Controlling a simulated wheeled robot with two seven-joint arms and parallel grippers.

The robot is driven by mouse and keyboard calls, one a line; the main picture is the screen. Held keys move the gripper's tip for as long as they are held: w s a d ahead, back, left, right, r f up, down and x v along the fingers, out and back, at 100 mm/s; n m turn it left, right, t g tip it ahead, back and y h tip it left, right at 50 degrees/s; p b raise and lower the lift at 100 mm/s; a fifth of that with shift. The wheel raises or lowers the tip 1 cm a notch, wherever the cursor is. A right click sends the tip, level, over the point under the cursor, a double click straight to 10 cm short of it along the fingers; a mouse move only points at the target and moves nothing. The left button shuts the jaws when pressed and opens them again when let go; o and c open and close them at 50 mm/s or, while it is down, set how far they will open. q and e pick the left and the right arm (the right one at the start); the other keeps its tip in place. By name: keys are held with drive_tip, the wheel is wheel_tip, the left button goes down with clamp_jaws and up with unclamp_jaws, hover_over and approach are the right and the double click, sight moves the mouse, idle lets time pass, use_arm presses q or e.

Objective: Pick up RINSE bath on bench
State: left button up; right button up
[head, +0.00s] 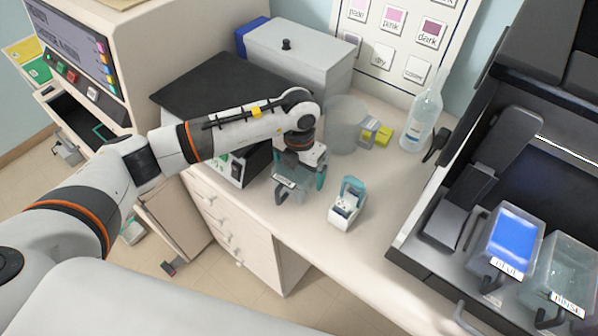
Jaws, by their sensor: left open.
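A small see-through bath (291,195) with a pale front label and a dark handle stands on the bench. Its label is too small to read. My left gripper (301,172) is open right above it, pointing down with its teal fingertips close to the bath's sides. The gripper hides much of the bath's top, and I cannot tell whether the fingers touch it. Another clear bath (561,270) sits in the dark station at the lower right, with a label that seems to read RINSE. My right gripper is not in view.
A white box with a teal lid (347,203) stands just right of the bath. A clear cylinder (344,126), yellow-topped blocks (383,135) and a bottle (422,120) stand behind. A blue bath (509,243) sits in the station. The bench front edge (297,246) is near.

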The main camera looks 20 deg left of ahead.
use_arm(q)
drive_tip(key=c, duration=1.3)
drive_tip(key=shift+w+r, duration=0.1)
drive_tip(key=shift+c, duration=1.1)
